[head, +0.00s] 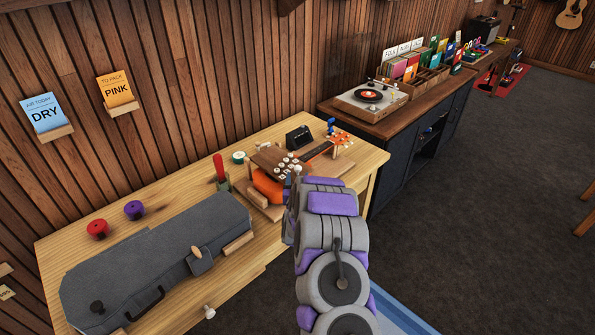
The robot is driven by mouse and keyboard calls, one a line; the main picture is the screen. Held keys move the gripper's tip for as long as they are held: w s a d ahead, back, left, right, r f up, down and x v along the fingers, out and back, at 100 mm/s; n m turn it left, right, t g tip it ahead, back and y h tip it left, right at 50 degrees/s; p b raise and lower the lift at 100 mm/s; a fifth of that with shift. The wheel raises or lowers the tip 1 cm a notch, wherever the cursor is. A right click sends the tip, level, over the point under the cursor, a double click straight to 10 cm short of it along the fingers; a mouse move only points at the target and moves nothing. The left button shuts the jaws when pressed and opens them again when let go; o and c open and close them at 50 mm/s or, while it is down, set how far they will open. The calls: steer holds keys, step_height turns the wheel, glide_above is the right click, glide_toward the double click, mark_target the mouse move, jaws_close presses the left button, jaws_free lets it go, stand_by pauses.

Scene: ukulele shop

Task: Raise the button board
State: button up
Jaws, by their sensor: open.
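A brown wooden board with several white buttons (268,157), which I take for the button board, sits at the right part of the light wooden bench (150,200). It lies tilted over an orange rounded body (266,184). My arm comes up from the lower right. My gripper (291,208) is at its far end, just in front of the board's right side, and is mostly hidden by my own arm links. Its jaws are open. Nothing is seen held. Whether it touches the board cannot be told.
A grey instrument case (150,262) covers the bench's front left. Red (98,229) and purple (134,210) spools stand behind it. A green-and-red tool (219,170), a black box (299,137) and a ukulele neck (318,150) are near the board. A record-player counter (400,115) stands beyond.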

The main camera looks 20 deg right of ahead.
mark_target(298, 171)
steer(key=shift+b+x, duration=0.55)
steer(key=shift+x, duration=2.55)
jaws_close()
